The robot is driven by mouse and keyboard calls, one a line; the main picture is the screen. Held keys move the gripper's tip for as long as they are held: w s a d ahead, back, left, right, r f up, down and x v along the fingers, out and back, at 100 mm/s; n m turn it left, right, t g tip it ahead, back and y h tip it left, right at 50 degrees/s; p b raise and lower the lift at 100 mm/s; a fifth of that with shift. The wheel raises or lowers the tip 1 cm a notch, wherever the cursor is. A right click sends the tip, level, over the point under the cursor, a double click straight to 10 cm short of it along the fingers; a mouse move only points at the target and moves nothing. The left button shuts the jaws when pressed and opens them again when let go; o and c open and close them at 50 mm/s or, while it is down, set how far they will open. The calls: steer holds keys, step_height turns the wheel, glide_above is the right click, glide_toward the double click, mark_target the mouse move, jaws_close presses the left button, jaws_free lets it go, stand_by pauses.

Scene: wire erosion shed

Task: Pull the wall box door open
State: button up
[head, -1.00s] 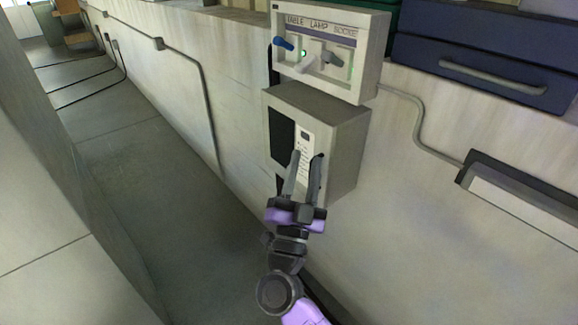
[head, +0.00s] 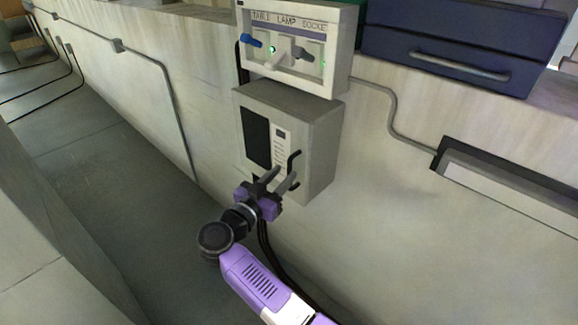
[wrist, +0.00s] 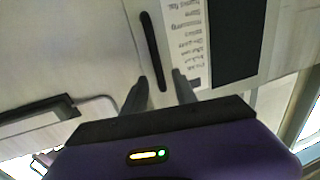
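The wall box (head: 318,130) is a grey box on the wall, and its door (head: 242,103) looks shut. The door has a dark window (head: 256,137), a white printed label (head: 281,150) and a black bar handle (head: 293,162) near its right edge. My gripper (head: 279,178) is open at the lower end of the handle, with its fingers pointing to the box. In the wrist view, the handle (wrist: 151,45) runs down to the gap between the two fingers (wrist: 160,86). Whether they touch it I cannot tell.
A switch panel (head: 297,79) with several levers is mounted right above the box. A dark blue drawer case (head: 450,35) stands on the ledge at upper right. A dark-framed recess (head: 505,184) and a conduit (head: 392,115) are to the right. The floor at left (head: 90,190) is clear.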

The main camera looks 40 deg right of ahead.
mark_target(289, 169)
steer(key=shift+x, duration=2.2)
steer(key=shift+c, duration=0.2)
jaws_close()
